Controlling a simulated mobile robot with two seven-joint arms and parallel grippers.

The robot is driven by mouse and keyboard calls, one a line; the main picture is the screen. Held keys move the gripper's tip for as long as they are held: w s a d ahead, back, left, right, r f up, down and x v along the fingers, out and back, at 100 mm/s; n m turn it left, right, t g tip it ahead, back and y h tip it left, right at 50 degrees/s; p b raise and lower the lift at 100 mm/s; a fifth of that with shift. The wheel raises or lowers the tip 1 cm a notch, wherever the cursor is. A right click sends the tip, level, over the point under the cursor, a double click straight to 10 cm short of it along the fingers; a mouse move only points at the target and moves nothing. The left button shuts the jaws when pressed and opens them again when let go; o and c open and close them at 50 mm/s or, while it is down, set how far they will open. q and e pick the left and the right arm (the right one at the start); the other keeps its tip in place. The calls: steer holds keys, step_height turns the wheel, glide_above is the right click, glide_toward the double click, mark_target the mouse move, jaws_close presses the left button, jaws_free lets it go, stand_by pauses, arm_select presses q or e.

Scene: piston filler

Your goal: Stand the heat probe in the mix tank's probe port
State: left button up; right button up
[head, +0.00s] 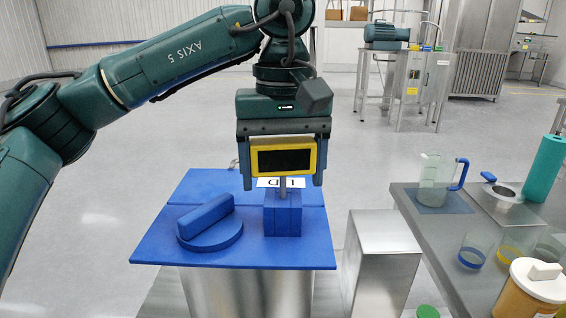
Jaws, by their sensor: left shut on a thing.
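My left gripper (285,165) comes down from above and is shut on the heat probe's yellow head (254,158), which has a dark display. The probe is upright. Its short visible metal stem (283,188) points down to the blue block-shaped port (283,220) on the blue lid (160,247) of the mix tank (245,288). The stem's lower end is hidden at the block's top, and I cannot tell how deep it sits. My right gripper is not in view.
A round blue cover with a raised bar handle (208,222) lies on the lid, left of the port. A steel box (382,260) stands to the right. The grey table (455,275) holds a glass jug (436,180), several small glasses and a white-capped jar (532,290).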

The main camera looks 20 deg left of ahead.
mark_target(283, 188)
arm_select(q)
steer(key=shift+f+b, duration=0.9)
steer(key=shift+f, duration=0.65)
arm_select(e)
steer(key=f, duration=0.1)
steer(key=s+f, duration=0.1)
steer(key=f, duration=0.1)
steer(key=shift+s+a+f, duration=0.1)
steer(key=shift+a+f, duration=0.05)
arm_select(q)
steer(key=o, duration=1.1)
step_height(283, 188, up, 13)
steer(key=p, duration=0.4)
steer(key=shift+r, duration=0.1)
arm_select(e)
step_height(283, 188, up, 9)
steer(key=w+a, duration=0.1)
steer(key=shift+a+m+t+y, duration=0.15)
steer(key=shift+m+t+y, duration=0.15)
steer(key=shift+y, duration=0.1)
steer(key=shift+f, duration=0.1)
